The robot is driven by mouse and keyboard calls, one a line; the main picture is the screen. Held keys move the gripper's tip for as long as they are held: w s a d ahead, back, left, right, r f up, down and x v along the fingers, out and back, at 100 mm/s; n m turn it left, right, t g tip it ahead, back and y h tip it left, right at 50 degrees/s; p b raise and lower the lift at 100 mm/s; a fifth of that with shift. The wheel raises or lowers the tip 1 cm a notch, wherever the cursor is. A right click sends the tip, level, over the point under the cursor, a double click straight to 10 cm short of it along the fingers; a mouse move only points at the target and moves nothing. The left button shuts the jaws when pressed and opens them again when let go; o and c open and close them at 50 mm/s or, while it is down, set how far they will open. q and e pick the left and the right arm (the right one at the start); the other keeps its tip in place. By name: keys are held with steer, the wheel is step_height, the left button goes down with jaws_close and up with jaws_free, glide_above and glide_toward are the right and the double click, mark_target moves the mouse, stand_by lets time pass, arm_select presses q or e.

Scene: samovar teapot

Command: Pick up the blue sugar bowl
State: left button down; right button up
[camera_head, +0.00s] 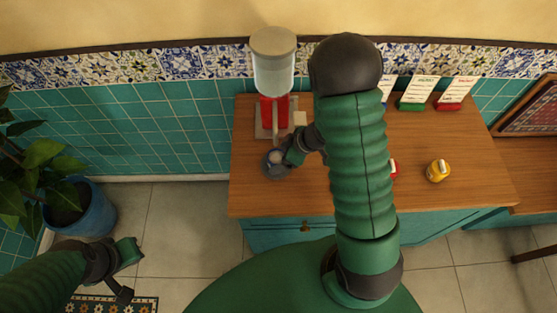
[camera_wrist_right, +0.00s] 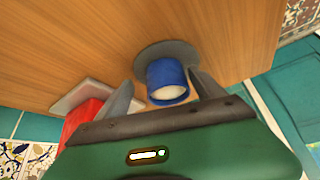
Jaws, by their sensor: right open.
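The blue sugar bowl (camera_wrist_right: 167,72) stands on a round grey plate (camera_wrist_right: 180,48) in the right wrist view, with pale contents showing inside. My right gripper (camera_wrist_right: 160,92) is open, its two fingers on either side of the bowl with no clear contact on it. In the head view the right gripper (camera_head: 280,152) is over the grey plate (camera_head: 272,174) at the counter's left side and hides most of the bowl. My left gripper (camera_head: 130,270) is open and empty, low at the left over the floor, away from the counter.
A dispenser with a clear tank (camera_head: 273,75) and red body (camera_head: 274,110) stands just behind the bowl. A yellow jar (camera_head: 438,171) and cards in green (camera_head: 412,106) and red (camera_head: 448,106) stands are at right. A potted plant (camera_head: 80,210) stands at far left.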

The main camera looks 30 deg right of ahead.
steer(key=shift+r, duration=0.1)
steer(key=shift+c, duration=0.2)
steer(key=shift+a+r, duration=0.1)
steer(key=shift+a, duration=0.05)
steer(key=shift+c, duration=1.2)
steer(key=shift+a+r, duration=0.15)
steer(key=shift+a, duration=0.45)
steer(key=c, duration=0.5)
steer(key=shift+c, duration=1.1)
steer(key=shift+s+d, duration=0.1)
steer(key=shift+d, duration=0.25)
jaws_close()
arm_select(q)
steer(key=shift+s+a, duration=0.15)
steer(key=shift+a, duration=0.3)
steer(key=shift+a+r, duration=0.1)
arm_select(e)
steer(key=shift+a, duration=0.1)
